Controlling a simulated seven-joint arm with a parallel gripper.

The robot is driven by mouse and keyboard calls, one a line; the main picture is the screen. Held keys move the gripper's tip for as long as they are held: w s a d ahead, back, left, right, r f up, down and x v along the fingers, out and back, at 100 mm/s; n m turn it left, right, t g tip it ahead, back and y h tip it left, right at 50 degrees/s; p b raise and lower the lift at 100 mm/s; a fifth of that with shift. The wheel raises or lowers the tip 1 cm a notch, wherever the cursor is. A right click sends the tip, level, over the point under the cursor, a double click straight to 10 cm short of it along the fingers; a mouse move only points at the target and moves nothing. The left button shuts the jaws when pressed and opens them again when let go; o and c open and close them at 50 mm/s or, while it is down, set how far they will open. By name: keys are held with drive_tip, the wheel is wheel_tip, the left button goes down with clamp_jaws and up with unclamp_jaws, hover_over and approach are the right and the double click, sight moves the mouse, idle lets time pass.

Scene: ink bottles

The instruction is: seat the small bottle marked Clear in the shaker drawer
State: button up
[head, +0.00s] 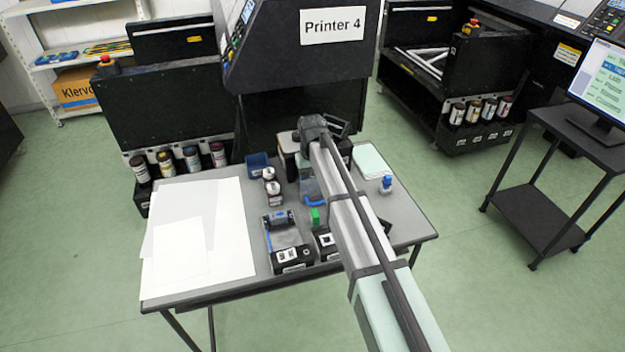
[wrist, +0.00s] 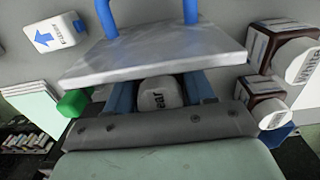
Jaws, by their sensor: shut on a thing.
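My gripper (wrist: 160,92) is shut on the small bottle marked Clear (wrist: 158,97). In the wrist view its white cap, with the end of the word showing, sits between the two blue fingers. The shaker drawer's pale grey front (wrist: 160,55), with a blue handle, lies just beyond the cap and hides part of the fingers. In the head view the drawer (head: 307,186) is out, its blue handle towards me. My wrist covers the bottle there. I cannot tell whether the bottle touches the drawer floor.
Two brown bottles with white caps (wrist: 268,97) stand close by at the right in the wrist view; they also show in the head view (head: 270,183). A green block (wrist: 72,103) is at the left. White sheets (head: 190,235) cover the table's left side.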

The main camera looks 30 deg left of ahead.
drive_tip(key=o, duration=1.1)
drive_tip(key=shift+o, duration=0.4)
drive_tip(key=shift+o, duration=1.3)
drive_tip(key=shift+r, duration=0.1)
drive_tip(key=shift+r, duration=3.45)
